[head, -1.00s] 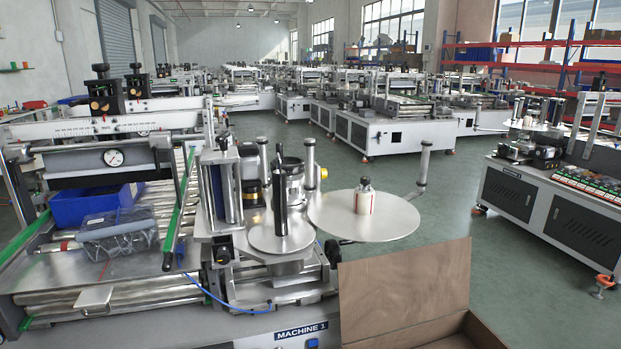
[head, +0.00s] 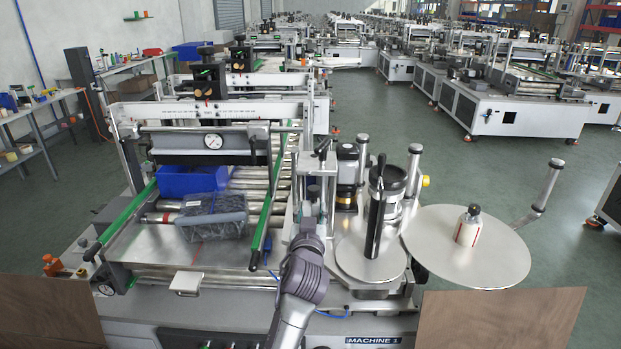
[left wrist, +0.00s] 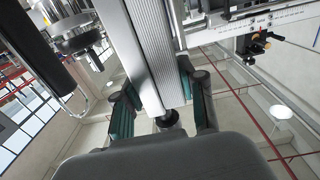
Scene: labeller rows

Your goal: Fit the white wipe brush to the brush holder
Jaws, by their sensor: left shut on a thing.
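My left gripper (head: 312,208) is raised at the front of the machine, beside its upright silver posts. In the left wrist view its green-padded fingers (left wrist: 158,95) are shut around a long pale bar (left wrist: 136,55), which looks like the white wipe brush. A ribbed silver profile (left wrist: 157,45), perhaps the brush holder, runs right alongside the bar. I cannot tell whether the two are joined or only side by side. In the head view the arm and gripper hide most of this spot. My right gripper is not in view.
A black roller (head: 375,222) stands on a round plate right of my gripper. A blue bin (head: 190,181) and a wrapped grey pack (head: 212,217) lie left. Brown boxes (head: 500,322) stand in front.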

